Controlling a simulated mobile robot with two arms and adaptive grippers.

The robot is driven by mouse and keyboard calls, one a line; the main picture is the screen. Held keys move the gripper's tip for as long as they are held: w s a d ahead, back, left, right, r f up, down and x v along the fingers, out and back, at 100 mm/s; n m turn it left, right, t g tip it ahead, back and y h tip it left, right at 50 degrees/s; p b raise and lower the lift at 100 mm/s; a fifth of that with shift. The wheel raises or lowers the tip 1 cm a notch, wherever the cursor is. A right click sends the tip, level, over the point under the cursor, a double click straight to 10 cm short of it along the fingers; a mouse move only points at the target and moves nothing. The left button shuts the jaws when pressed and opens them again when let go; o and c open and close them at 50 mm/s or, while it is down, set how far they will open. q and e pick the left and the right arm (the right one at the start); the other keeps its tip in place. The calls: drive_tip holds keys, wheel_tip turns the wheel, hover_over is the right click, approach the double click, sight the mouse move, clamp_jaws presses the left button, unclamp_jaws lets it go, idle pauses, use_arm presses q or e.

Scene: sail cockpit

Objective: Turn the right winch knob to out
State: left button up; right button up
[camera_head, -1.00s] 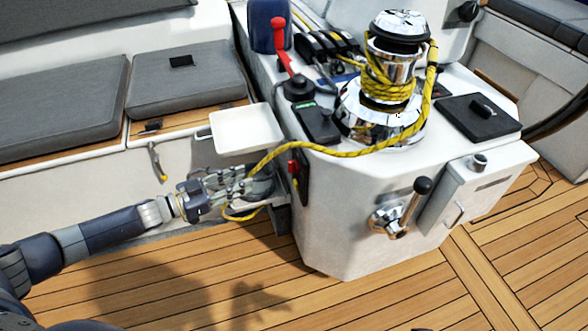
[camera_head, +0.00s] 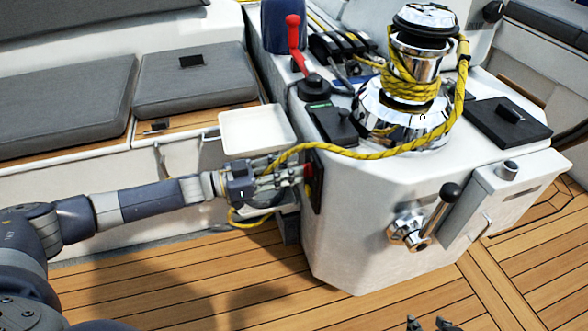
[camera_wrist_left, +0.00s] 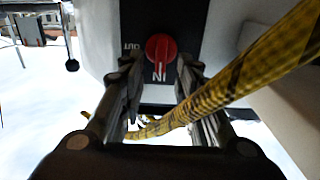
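The red knob (camera_wrist_left: 160,47) sits on a black panel (camera_wrist_left: 166,18) with the labels OUT, left of the knob, and IN, just below it in the left wrist view. Which label the knob points at is not clear. In the head view the red knob (camera_head: 308,171) shows on the left side of the white pedestal. My left gripper (camera_head: 298,175) is at the knob; in the wrist view its fingers (camera_wrist_left: 160,68) are apart, one to each side and just short of the knob. Two separated fingertips of my right gripper (camera_head: 429,324) show at the bottom edge.
A yellow rope (camera_head: 370,152) runs from the chrome winch (camera_head: 402,115) past my left gripper, and crosses the right finger in the wrist view. A white tray (camera_head: 257,129) is just above this gripper. A crank handle (camera_head: 435,217) sticks out of the pedestal's front.

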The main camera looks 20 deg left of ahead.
use_arm(q)
drive_tip(key=shift+w+d, duration=0.4)
drive_tip(key=shift+d, duration=0.15)
use_arm(e)
drive_tip(key=shift+w+a+r, duration=0.2)
drive_tip(key=shift+w+r, duration=0.05)
drive_tip(key=shift+w, duration=0.25)
use_arm(q)
clamp_jaws()
